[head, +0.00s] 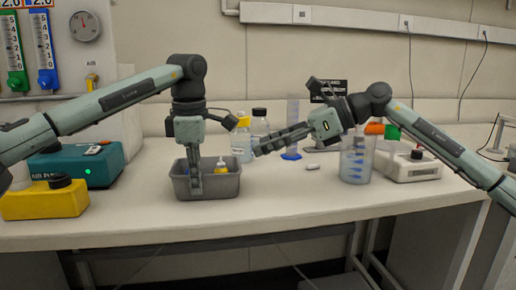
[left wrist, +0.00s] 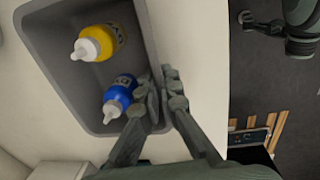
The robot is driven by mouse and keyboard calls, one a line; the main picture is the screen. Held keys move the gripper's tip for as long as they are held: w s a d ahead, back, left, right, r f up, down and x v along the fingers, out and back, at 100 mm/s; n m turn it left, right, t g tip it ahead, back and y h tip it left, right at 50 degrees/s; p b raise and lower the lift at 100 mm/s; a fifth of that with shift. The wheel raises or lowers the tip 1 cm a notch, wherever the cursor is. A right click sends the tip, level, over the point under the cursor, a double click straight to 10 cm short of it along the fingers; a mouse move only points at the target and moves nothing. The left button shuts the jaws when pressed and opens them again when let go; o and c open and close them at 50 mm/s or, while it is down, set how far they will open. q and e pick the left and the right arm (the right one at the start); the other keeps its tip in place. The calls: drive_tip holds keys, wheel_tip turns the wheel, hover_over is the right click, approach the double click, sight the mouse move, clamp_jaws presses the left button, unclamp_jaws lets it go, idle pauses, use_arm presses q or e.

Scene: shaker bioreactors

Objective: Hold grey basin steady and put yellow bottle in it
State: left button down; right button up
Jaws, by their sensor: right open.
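The grey basin (head: 228,188) stands on the bench, left of the middle in the head view. The yellow bottle (left wrist: 100,42) with a white cap lies inside it in the left wrist view, beside a blue bottle (left wrist: 118,98). My right gripper (head: 264,146) is open and empty, above the bench to the right of the basin.
A yellow box (head: 45,202) and a teal device (head: 75,165) stand left of the basin. A beaker (head: 355,163) and a white device (head: 412,168) stand right. The bench front (head: 290,193) is clear.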

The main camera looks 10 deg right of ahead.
use_arm(q)
drive_tip(key=c, duration=1.6)
unclamp_jaws()
drive_tip(key=shift+c, duration=0.2)
drive_tip(key=shift+r, duration=0.1)
